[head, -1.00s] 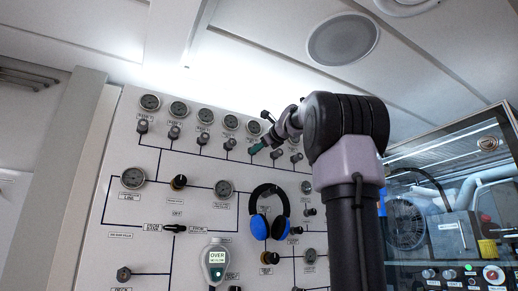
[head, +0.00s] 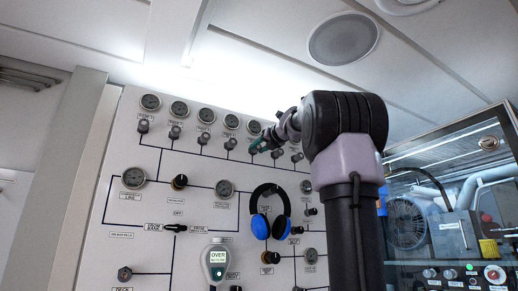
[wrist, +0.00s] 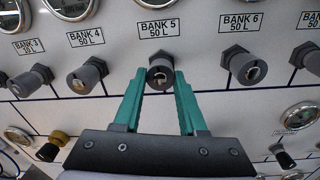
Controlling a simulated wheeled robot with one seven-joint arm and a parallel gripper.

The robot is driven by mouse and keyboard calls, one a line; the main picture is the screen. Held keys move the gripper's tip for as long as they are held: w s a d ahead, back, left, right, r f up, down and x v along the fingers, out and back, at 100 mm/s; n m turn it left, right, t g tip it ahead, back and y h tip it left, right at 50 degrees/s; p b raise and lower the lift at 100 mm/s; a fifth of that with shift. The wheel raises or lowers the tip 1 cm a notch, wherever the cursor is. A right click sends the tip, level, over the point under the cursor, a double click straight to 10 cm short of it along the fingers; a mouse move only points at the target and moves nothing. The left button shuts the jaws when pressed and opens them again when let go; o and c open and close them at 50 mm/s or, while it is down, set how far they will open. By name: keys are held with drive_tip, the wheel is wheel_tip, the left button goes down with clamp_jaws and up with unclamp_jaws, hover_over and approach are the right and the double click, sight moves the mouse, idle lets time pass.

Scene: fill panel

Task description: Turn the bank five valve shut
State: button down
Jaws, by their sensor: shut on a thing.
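The bank five valve (wrist: 160,72) is a small dark round knob with a light mark on its end. It sits under the "BANK 5 50 L" label (wrist: 158,28) in the wrist view. My gripper (wrist: 161,76) has green fingers, one on each side of this knob, and is shut on it. In the head view my gripper (head: 258,147) is at the upper right of the panel and hides the valve.
The bank 4 knob (wrist: 88,75) is close on the left and the bank 6 knob (wrist: 243,68) close on the right. Gauges line the row above. Blue headphones (head: 261,225) and a handheld meter (head: 215,262) are lower on the panel (head: 120,210).

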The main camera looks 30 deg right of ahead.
drive_tip(key=shift+f+m, duration=0.1)
drive_tip(key=shift+m, duration=0.4)
drive_tip(key=shift+c, duration=2.4)
unclamp_jaws()
drive_tip(key=s+d, duration=0.1)
drive_tip(key=s, duration=0.9)
drive_tip(key=shift+s, duration=0.4)
